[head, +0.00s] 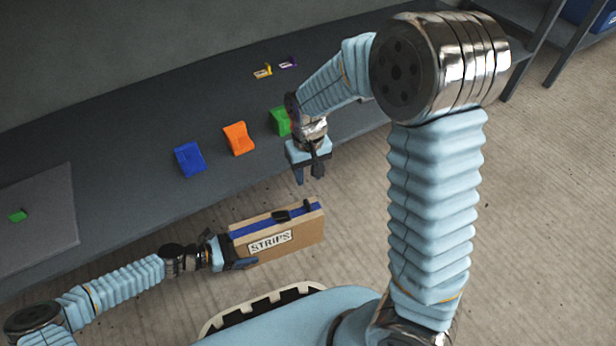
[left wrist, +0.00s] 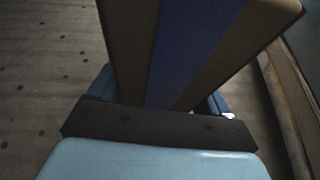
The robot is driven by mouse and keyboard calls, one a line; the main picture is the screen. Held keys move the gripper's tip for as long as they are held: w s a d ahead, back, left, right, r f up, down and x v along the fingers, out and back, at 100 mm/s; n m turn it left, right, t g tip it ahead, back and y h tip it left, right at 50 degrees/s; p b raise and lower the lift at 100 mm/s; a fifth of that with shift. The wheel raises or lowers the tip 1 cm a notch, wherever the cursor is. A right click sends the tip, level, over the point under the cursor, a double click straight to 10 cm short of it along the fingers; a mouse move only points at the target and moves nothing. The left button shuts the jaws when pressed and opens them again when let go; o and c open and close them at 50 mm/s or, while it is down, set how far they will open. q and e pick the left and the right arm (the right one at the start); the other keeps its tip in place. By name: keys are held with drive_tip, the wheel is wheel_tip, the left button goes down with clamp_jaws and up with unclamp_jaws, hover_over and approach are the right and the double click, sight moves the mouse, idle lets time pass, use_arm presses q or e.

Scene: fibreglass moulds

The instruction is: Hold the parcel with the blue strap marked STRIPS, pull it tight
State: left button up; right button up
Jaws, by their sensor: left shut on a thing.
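The brown parcel (head: 308,236) has a white label reading STRIPS on its side. A blue strap (head: 250,229) runs along its top, with a black buckle (head: 281,216) and a dark piece near the right end. My left gripper (head: 238,258) is shut on the parcel's left end and holds it in front of the bench. In the left wrist view the blue strap (left wrist: 185,50) runs lengthwise along the parcel (left wrist: 128,40) between the jaws. My right gripper (head: 309,175) points down above the parcel's right end, apart from it, with its fingers open and nothing between them.
The dark bench (head: 110,170) carries a blue block (head: 189,159), an orange block (head: 238,138) and a green block (head: 279,121), partly behind my right arm. Small yellow (head: 263,71) and purple (head: 288,62) items lie farther back. A small green piece (head: 17,215) lies on a grey mat (head: 55,205).

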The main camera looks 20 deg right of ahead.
use_arm(q)
drive_tip(key=o, duration=1.4)
drive_tip(key=v, duration=1.2)
